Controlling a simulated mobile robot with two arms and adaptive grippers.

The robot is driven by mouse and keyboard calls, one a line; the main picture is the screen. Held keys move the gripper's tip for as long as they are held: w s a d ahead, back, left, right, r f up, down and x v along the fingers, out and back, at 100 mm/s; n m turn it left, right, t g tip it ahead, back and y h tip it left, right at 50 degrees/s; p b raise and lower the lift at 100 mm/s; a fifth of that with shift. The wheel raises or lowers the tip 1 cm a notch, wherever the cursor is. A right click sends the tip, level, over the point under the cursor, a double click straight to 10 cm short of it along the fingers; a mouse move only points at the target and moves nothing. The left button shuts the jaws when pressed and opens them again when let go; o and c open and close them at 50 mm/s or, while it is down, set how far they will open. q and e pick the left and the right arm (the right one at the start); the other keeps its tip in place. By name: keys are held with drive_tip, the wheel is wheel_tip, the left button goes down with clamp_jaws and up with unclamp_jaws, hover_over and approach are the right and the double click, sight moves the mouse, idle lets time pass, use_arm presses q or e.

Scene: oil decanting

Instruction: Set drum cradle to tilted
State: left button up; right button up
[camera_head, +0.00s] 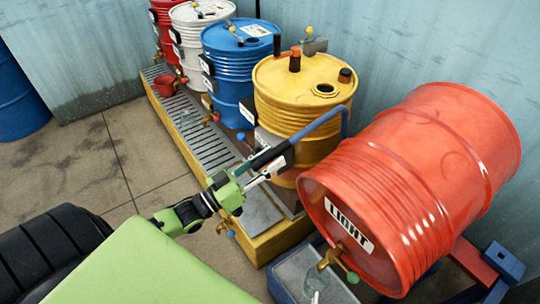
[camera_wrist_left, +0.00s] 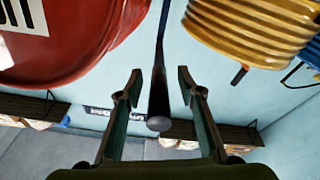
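The red drum labelled LIGHT (camera_head: 420,180) lies on its side in a blue and red cradle (camera_head: 465,262), mostly hidden beneath it. The drum also shows in the left wrist view (camera_wrist_left: 75,35). A bent blue lever (camera_head: 318,122) ends in a black handle (camera_head: 268,155), left of the drum. My left gripper (camera_head: 272,168) is at the handle's end. In the left wrist view, its two fingers (camera_wrist_left: 158,85) are spread on either side of the black handle (camera_wrist_left: 158,112), with gaps on both sides. My right gripper is not in view.
A yellow drum (camera_head: 303,105) stands upright behind the lever. Blue (camera_head: 238,65), white and red drums stand farther back along a yellow grated platform (camera_head: 190,130). A clear jar (camera_head: 316,285) sits below the red drum's tap (camera_head: 330,258).

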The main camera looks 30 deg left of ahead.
use_arm(q)
drive_tip(key=shift+r, duration=0.25)
drive_tip(key=v, duration=1.2)
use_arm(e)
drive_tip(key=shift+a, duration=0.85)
use_arm(q)
drive_tip(key=shift+a, duration=0.1)
